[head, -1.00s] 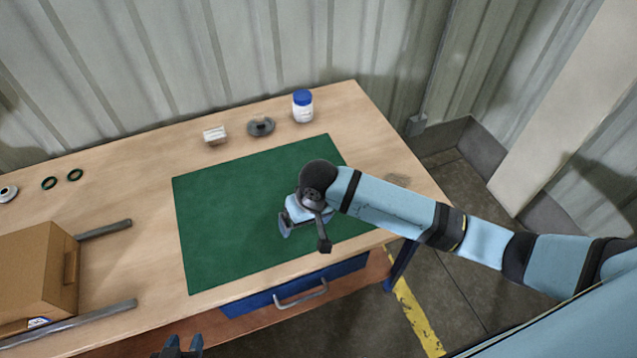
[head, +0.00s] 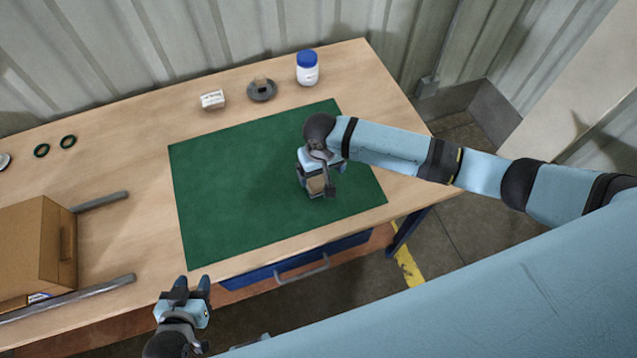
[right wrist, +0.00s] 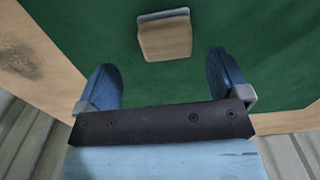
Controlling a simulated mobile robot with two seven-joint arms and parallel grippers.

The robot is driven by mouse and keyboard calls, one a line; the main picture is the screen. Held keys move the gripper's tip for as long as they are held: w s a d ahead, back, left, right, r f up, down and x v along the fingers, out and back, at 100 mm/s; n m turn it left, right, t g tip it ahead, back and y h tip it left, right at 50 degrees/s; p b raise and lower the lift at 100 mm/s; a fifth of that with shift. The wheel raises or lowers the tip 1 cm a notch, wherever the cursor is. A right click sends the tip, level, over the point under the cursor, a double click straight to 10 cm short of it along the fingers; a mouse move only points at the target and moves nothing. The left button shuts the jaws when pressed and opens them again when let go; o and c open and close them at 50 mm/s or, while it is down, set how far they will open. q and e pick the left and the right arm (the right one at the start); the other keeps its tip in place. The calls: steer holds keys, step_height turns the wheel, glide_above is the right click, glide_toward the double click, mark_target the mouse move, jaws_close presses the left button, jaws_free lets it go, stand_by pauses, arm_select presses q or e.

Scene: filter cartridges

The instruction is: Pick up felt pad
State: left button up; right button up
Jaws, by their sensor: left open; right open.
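A small tan block-like piece with a pale edge (right wrist: 165,38) lies on the green mat (right wrist: 105,22) in the right wrist view. It looks like the felt pad, though its material is hard to tell. In the head view this tan piece (head: 317,184) shows at my right gripper (head: 317,190), partly covered by it. The right fingers are spread, and the piece appears between and beyond their tips in the wrist view (right wrist: 168,80), not clamped. My left gripper (head: 192,284) is open and empty near the table's front edge.
The green mat (head: 225,190) is otherwise clear. Behind it stand a white box (head: 212,99), a dark round part (head: 262,90) and a blue-capped bottle (head: 307,69). A cardboard box (head: 30,250) sits between grey rails at left, with green rings (head: 68,142) behind.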

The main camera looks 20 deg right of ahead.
mark_target(318, 182)
steer(key=f, duration=0.4)
steer(key=shift+s+a+f+p, duration=0.1)
steer(key=shift+s+a+p, duration=0.1)
steer(key=shift+a+p, duration=0.2)
steer(key=shift+f, duration=0.55)
steer(key=c, duration=1)
